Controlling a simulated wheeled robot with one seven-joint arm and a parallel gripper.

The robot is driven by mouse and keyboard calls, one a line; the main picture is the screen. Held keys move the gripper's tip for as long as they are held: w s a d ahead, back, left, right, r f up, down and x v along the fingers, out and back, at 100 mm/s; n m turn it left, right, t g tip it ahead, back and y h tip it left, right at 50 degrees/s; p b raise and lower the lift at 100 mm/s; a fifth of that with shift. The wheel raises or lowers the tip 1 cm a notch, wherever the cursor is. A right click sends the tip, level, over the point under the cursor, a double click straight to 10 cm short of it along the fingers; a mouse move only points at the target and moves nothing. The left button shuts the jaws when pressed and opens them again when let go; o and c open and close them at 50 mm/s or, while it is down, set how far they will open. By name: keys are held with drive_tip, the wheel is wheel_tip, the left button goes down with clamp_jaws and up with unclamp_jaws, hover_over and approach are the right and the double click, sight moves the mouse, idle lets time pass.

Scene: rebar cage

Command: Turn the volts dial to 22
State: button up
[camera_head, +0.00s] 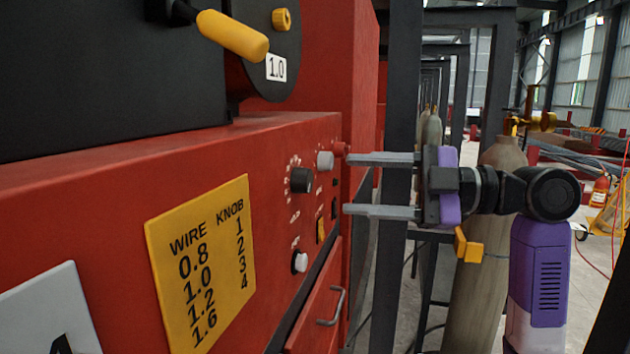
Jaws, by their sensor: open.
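A black round dial (301,180) with a ring of small white marks sits on the front of the red machine (120,195). A grey knob (325,160) is up and right of it, and a white knob (300,261) is below it. The small labels are too blurred to read, so I cannot tell for sure which is the volts dial or its setting. My gripper (349,184) is open and empty, to the right of the knobs. Its two grey fingers point left toward the panel, one above the other. They look apart from the dials.
A yellow card (201,262) lists wire sizes and knob numbers. A yellow switch (320,230) and a drawer handle (332,308) are on the panel. A yellow-handled lever (233,35) hangs above. A dark post (399,110) and a gas cylinder (478,280) stand behind my arm.

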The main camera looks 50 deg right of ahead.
sight(311, 182)
drive_tip(key=p+x, duration=0.2)
drive_tip(key=x, duration=0.4)
drive_tip(key=shift+w+a, duration=0.15)
drive_tip(key=shift+w, duration=0.25)
drive_tip(key=shift+c, duration=0.3)
clamp_jaws()
